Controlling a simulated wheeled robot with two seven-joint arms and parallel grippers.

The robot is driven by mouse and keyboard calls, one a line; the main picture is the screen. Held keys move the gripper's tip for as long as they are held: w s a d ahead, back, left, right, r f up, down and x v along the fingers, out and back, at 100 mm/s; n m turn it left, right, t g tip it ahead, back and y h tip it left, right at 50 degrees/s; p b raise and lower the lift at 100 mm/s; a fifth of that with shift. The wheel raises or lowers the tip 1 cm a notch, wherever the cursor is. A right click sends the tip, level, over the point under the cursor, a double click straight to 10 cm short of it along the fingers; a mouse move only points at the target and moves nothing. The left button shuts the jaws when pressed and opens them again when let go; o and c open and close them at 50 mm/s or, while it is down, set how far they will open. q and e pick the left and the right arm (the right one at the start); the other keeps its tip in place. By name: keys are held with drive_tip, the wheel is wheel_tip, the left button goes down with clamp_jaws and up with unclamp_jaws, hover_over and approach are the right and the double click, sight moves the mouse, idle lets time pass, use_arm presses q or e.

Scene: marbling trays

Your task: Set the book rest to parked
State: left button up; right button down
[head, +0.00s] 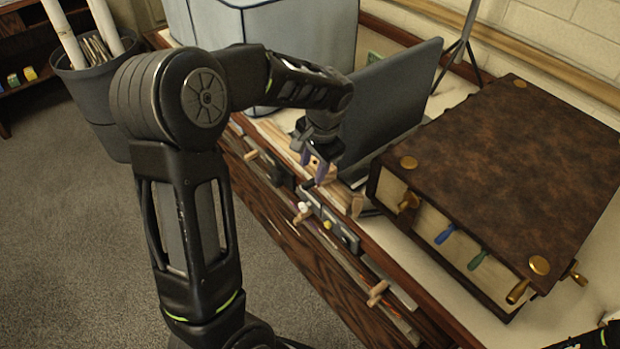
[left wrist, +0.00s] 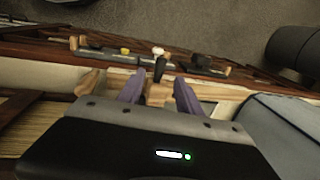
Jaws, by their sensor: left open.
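A dark grey panel (head: 392,98) stands tilted on the bench; it may be the book rest, but I cannot be sure. My left gripper (head: 318,165) is in front of its left end, near the bench's front edge. In the left wrist view the purple fingers (left wrist: 159,88) are apart, with a small wooden block (left wrist: 156,96) between them. I cannot tell whether they touch it. A black peg (left wrist: 159,68) stands just beyond the block. A second wooden piece (head: 355,205) sits to the right of the gripper and also shows in the left wrist view (left wrist: 88,80). My right gripper is out of frame.
A large brown leather-topped box (head: 510,170) with brass and coloured handles fills the bench's right side. A blue-grey case (head: 300,40) stands at the back left. Small controls (head: 328,225) and wooden handles (head: 377,292) line the front. A dark bin (head: 92,95) stands on the floor.

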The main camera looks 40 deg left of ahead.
sight(309, 182)
use_arm(q)
drive_tip(key=f, duration=0.3)
drive_tip(key=a+f, duration=0.1)
drive_tip(key=f, duration=0.2)
drive_tip(key=shift+w+a+p, duration=0.1)
drive_tip(key=shift+w+p, duration=0.05)
drive_tip(key=shift+p, duration=0.2)
clamp_jaws()
idle(1.1)
